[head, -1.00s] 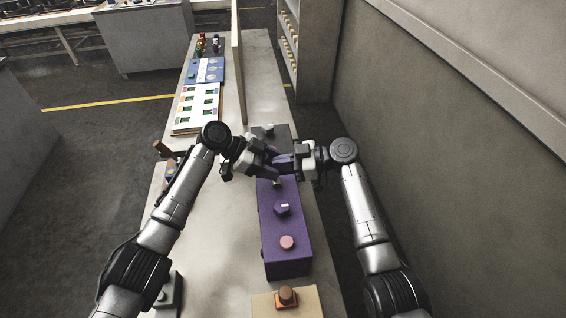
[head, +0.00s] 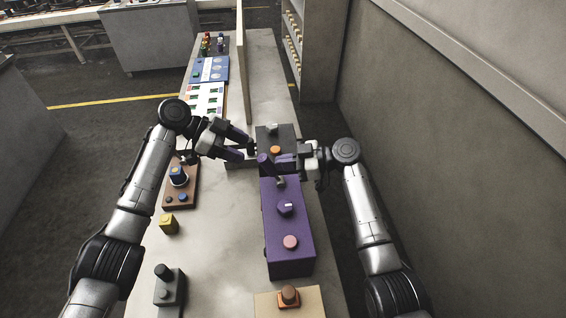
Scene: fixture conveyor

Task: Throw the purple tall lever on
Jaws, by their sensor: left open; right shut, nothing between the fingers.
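The purple lever (head: 266,166) rises from the far end of this box and leans toward the upper left. My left gripper (head: 247,147) is open and empty, to the left of the lever and apart from it. My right gripper (head: 278,162) is shut and empty, right beside the lever on its right. I cannot tell whether it touches the lever. It hides part of the box behind.
A dark box (head: 264,134) with an orange button stands just beyond. An orange button unit (head: 288,296) is at the front. Bench between is clear.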

